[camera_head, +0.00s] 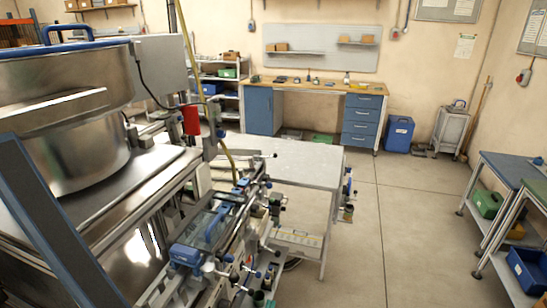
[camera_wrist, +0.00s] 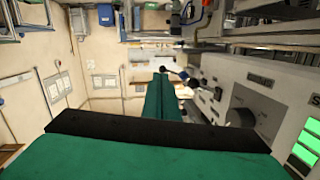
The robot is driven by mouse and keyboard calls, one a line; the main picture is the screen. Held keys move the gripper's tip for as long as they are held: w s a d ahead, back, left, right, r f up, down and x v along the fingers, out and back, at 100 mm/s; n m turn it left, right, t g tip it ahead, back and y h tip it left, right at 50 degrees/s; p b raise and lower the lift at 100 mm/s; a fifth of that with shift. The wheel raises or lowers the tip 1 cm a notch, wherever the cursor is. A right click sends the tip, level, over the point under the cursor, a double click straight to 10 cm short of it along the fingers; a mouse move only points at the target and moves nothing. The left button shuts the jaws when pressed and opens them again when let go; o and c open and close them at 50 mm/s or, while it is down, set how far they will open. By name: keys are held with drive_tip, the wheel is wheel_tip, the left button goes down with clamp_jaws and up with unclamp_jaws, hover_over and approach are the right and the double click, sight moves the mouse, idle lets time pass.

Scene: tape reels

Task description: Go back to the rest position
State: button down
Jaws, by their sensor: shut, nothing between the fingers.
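My gripper (camera_wrist: 161,76) shows in the wrist view as two green fingers side by side, closed against each other with only a thin seam between them. A black bar and a broad green part of my gripper fill the lower part of that view. Nothing is held between the fingers. My gripper points into open room, and a grey machine with a dark round part and green lit panels (camera_wrist: 303,154) stands close on its right. My gripper does not show in the head view. I cannot make out any tape reel.
In the head view, a machine with a steel drum (camera_head: 60,130) fills the left. A pale table (camera_head: 285,160) stands beside it. Right of centre, the floor (camera_head: 410,220) is clear.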

drive_tip(key=s+f+n+y, duration=0.2)
drive_tip(key=s+f, duration=0.4)
drive_tip(key=s, duration=0.3)
drive_tip(key=s+d+n+g+y, duration=0.1)
drive_tip(key=s, duration=2.4)
drive_tip(key=shift+r+n, duration=0.2)
drive_tip(key=shift+n, duration=0.1)
drive_tip(key=shift+w+d, duration=0.1)
